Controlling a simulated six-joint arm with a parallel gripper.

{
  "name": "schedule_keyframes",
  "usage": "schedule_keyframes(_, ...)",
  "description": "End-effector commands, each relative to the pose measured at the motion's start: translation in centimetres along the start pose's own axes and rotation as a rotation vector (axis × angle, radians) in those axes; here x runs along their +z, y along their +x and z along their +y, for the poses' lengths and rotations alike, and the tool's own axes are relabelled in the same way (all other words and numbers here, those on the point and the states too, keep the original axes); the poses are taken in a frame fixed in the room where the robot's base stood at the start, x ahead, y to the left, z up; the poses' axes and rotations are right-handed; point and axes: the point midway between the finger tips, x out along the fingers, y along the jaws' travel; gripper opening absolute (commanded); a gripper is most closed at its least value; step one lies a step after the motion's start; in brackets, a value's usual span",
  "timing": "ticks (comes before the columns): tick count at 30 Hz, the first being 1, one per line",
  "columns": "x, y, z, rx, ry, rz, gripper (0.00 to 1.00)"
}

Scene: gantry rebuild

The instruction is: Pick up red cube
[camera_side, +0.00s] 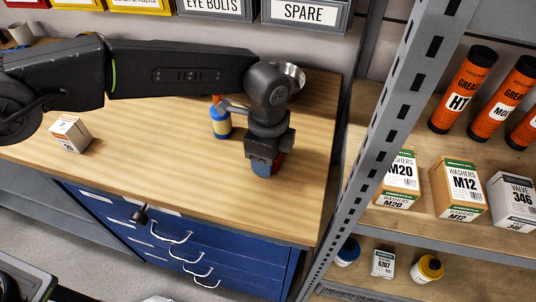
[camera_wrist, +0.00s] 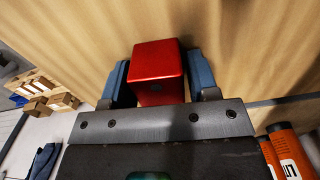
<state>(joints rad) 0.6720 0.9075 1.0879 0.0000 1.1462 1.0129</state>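The red cube (camera_wrist: 159,72) sits between the two blue fingers of my gripper (camera_wrist: 160,80) in the wrist view. In the side view, my gripper (camera_side: 265,168) points down at the right part of the wooden bench top (camera_side: 180,165). Only a small red patch of the cube (camera_side: 281,159) shows there beside the blue fingertips; the rest is hidden. I cannot tell whether the cube touches the bench or is slightly above it.
A white and orange box (camera_side: 70,134) is at the left. A metal shelf post (camera_side: 388,130) rises to the right. The bench's front middle is clear.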

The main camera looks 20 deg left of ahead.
Motion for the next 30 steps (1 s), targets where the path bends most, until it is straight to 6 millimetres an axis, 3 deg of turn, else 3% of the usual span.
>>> schedule_keyframes(13, 0.0, -0.1, 0.0, 0.000, 0.000, 0.000, 0.12)
schedule_keyframes(22, -0.1, -0.8, -0.1, -0.004, 0.000, 0.003, 0.12)
schedule_keyframes(30, -0.1, -5.6, -0.1, -0.006, 0.000, 0.004, 0.12)
